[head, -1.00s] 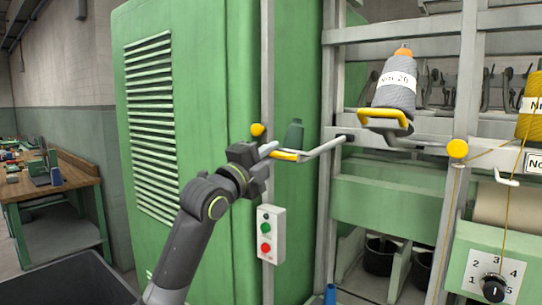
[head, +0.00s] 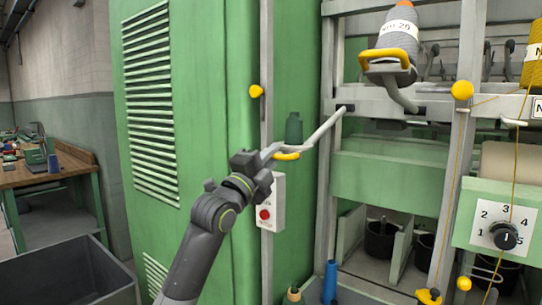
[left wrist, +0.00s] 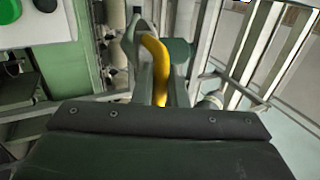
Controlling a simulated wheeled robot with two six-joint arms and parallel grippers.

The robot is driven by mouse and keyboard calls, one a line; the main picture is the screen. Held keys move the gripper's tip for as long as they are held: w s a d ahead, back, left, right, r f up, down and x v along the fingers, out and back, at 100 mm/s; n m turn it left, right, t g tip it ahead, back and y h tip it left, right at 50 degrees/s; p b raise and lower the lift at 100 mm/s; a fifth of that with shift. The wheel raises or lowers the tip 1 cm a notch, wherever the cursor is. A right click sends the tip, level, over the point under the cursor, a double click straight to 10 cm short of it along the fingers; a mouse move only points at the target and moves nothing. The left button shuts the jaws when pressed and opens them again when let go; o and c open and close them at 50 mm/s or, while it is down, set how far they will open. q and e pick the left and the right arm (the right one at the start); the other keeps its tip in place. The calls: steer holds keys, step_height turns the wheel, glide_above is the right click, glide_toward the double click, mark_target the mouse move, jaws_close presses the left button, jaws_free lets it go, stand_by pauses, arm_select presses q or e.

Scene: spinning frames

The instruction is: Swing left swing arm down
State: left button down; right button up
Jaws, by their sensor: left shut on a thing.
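The left swing arm (head: 327,129) is a grey bar that slopes down and left from its pivot on the machine's upright frame. Its yellow handle (head: 287,156) is at the low outer end, and it also shows in the left wrist view (left wrist: 160,68). A second swing arm with a yellow handle (head: 388,55) is further right and carries a grey cone of yarn (head: 400,28). My right gripper is not in view.
A green cabinet (head: 220,110) stands close behind my left gripper. A control box (head: 271,215) with a red button hangs just below the gripper. A blue bobbin (head: 330,282) stands low in front. A dark bin (head: 70,275) and workbench (head: 50,178) are at left.

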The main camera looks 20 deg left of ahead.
arm_select(q)
steer(key=shift+f, duration=0.1)
steer(key=c, duration=1.8)
jaws_free()
steer(key=shift+w, duration=0.1)
steer(key=b+v, duration=0.3)
steer(key=v, duration=1.4)
steer(key=shift+a+f, duration=0.1)
